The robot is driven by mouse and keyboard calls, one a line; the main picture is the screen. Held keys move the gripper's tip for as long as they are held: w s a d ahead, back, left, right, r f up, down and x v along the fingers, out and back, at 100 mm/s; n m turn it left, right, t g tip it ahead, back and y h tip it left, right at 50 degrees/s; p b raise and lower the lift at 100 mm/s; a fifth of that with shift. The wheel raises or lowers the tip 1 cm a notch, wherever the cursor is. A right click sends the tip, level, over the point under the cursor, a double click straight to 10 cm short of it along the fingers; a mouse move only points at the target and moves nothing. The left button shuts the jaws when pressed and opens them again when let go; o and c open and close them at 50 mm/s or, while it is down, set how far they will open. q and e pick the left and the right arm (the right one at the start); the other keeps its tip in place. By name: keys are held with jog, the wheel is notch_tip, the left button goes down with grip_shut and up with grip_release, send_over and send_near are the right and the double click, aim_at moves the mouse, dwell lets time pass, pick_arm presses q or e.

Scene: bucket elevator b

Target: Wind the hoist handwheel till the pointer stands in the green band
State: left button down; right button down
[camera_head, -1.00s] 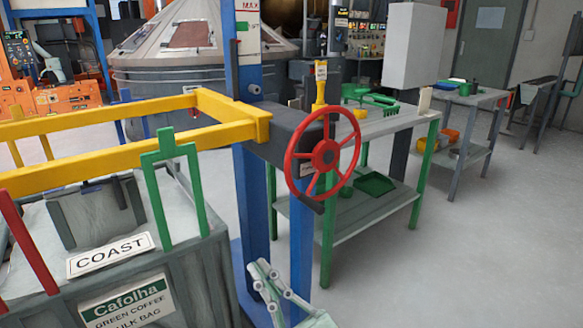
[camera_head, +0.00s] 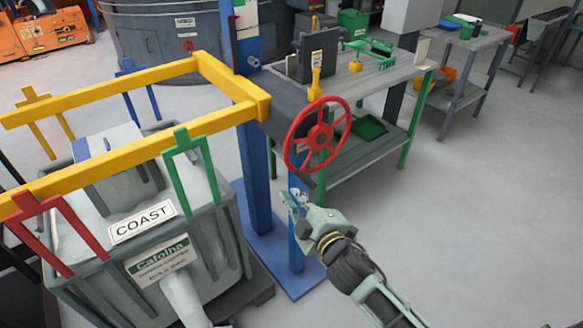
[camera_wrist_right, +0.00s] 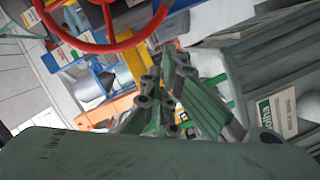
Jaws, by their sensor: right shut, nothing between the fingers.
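The red hoist handwheel (camera_head: 319,133) is mounted on a dark housing at the end of the yellow frame, in the right-centre of the head view. My right gripper (camera_head: 292,198) is just below and left of the wheel's lower rim, apart from it in this view. It is shut and empty. In the right wrist view the red rim (camera_wrist_right: 125,45) crosses the upper left, beyond the gripper's fingers (camera_wrist_right: 160,65). The white scale plate (camera_head: 246,12) on the blue column is cut off by the top edge. I cannot make out the pointer's position. My left gripper is out of view.
The yellow frame (camera_head: 130,153) spans over a grey crate (camera_head: 215,240) with a bulk bag and a COAST sign. Blue posts (camera_head: 257,190) stand just left of my right gripper. A workbench (camera_head: 390,85) is behind the wheel.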

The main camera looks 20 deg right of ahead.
jog(key=w+d+f+p, duration=0.1)
jog(key=w+f, duration=0.2)
jog(key=w, duration=0.7)
jog(key=shift+w+d+p, duration=0.3)
jog(key=shift+w+d, duration=0.1)
jog(key=shift+f, duration=0.15)
jog(key=f+b, duration=0.1)
jog(key=d+f+n+b, duration=0.1)
jog(key=b, duration=0.1)
jog(key=n+b, duration=0.1)
jog(key=shift+w+d+f+t+h+b, duration=0.2)
jog(key=shift+d+f+t+h+b, duration=0.1)
jog(key=shift+d+f+b, duration=0.1)
